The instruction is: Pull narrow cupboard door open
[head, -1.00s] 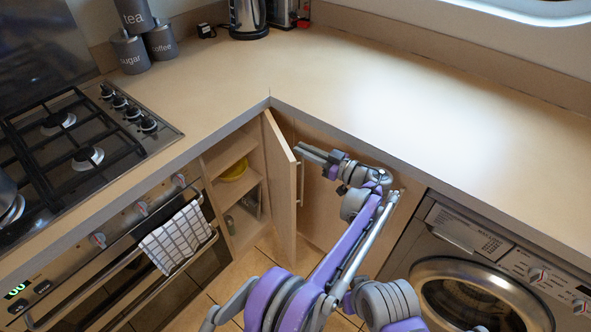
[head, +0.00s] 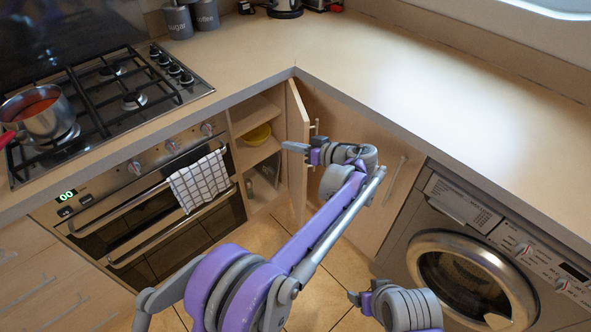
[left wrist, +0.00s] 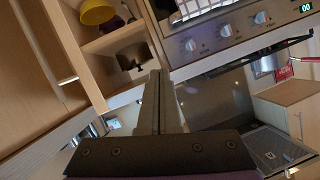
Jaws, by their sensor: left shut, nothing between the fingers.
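The narrow cupboard door (head: 297,108) stands ajar at the inner corner, swung out from its opening, in the head view. Its bar handle (head: 316,127) shows partly, on the right face. My left gripper (head: 290,147) is shut and empty. Its fingers reach left across the door's free edge, towards the open side; contact cannot be told. In the left wrist view the shut fingers (left wrist: 158,100) point towards the cupboard's shelves (left wrist: 110,42). My right gripper (head: 356,298) is low in the head view, away from the door; its fingers are too small to judge.
A yellow bowl (head: 257,134) sits on a shelf inside the cupboard. The oven (head: 150,200), with a checked towel (head: 199,180), is left of the opening. A washing machine (head: 470,265) stands at right. The worktop (head: 400,85) overhangs the doors; floor (head: 320,290) shows below.

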